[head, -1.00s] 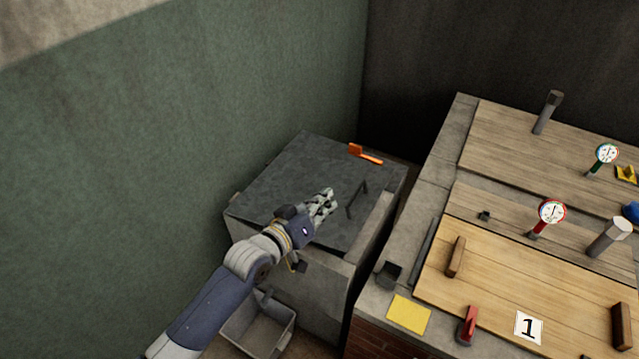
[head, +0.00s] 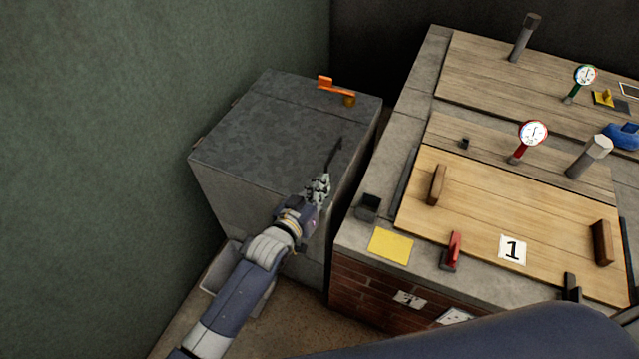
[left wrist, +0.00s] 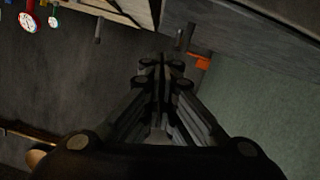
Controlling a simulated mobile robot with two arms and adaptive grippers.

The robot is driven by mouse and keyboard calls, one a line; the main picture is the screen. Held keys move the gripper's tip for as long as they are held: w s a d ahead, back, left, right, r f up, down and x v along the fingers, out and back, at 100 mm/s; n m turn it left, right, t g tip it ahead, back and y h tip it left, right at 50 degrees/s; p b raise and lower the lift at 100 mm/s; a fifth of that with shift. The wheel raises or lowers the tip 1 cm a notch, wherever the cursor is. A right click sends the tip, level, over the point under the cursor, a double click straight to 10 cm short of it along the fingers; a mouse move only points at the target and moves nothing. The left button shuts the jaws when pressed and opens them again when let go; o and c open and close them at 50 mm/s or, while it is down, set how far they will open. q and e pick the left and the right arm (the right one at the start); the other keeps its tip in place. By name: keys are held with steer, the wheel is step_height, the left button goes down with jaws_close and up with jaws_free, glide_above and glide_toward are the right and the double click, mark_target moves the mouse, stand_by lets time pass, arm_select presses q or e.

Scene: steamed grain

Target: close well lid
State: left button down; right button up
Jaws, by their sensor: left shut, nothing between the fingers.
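The well is a grey stone box (head: 238,200) in the corner at the left of the head view. Its dark grey lid (head: 265,125) lies flat across the top, with no pale rim showing at the right or front. A thin black handle (head: 334,157) stands near the lid's right edge. My left gripper (head: 320,184) is shut and empty at the lid's front right corner, close to the handle's near end; I cannot tell if they touch. Its closed fingers show in the left wrist view (left wrist: 162,82). My right gripper is out of view.
An orange tool (head: 336,89) lies at the lid's back edge. A brick stove with wooden covers (head: 520,215), gauges and a yellow card (head: 391,246) stands at the right, across a narrow gap. A grey bin (head: 215,270) is on the floor in front of the well.

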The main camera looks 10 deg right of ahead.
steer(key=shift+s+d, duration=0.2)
